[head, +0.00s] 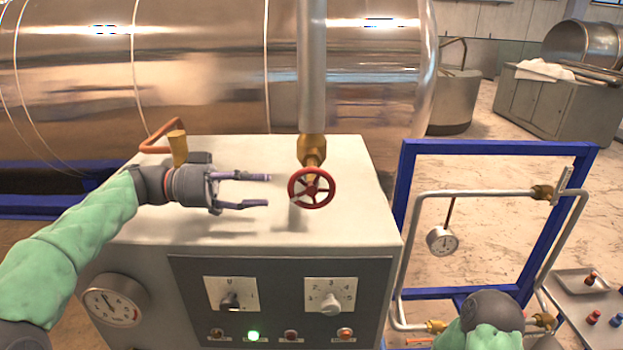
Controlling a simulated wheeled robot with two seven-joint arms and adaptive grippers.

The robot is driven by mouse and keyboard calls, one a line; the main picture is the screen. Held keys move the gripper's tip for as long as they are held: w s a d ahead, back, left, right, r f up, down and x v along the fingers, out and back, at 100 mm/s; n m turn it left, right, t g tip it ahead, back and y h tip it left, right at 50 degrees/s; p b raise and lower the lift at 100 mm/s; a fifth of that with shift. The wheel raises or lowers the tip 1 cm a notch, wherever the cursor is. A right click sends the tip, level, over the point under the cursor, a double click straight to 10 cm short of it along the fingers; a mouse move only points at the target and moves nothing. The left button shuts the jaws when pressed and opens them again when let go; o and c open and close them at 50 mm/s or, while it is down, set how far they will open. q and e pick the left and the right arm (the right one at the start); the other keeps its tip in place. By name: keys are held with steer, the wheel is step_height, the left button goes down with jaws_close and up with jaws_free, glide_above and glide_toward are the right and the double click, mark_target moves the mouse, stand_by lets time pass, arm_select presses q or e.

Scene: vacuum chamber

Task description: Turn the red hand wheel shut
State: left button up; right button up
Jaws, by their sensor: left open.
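The red hand wheel (312,188) sits on a brass valve (311,150) at the foot of a vertical grey pipe, above the top of the white control cabinet (350,226). Its face with several spokes is turned toward me. My left gripper (268,190) is open and empty. It lies just left of the wheel, with its two fingers pointing right toward the rim and a small gap between. My right arm shows only as a dark and green part at the bottom right; its gripper is out of view.
A brass fitting with a copper pipe (178,148) stands behind my left wrist. The vertical pipe (311,70) rises above the wheel, before the big shiny tank (200,65). A blue frame (410,190) with pipes and a gauge (442,240) stands at the right.

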mark_target(312, 186)
arm_select(q)
steer(key=d, duration=0.3)
steer(key=d+p, duration=0.1)
steer(key=d, duration=0.5)
steer(key=shift+s+d+r, duration=0.15)
steer(key=shift+s+d, duration=0.1)
steer(key=shift+d, duration=0.1)
steer(key=shift+w+d+p, duration=0.1)
steer(key=shift+d+p, duration=0.2)
steer(key=shift+d, duration=0.15)
jaws_close()
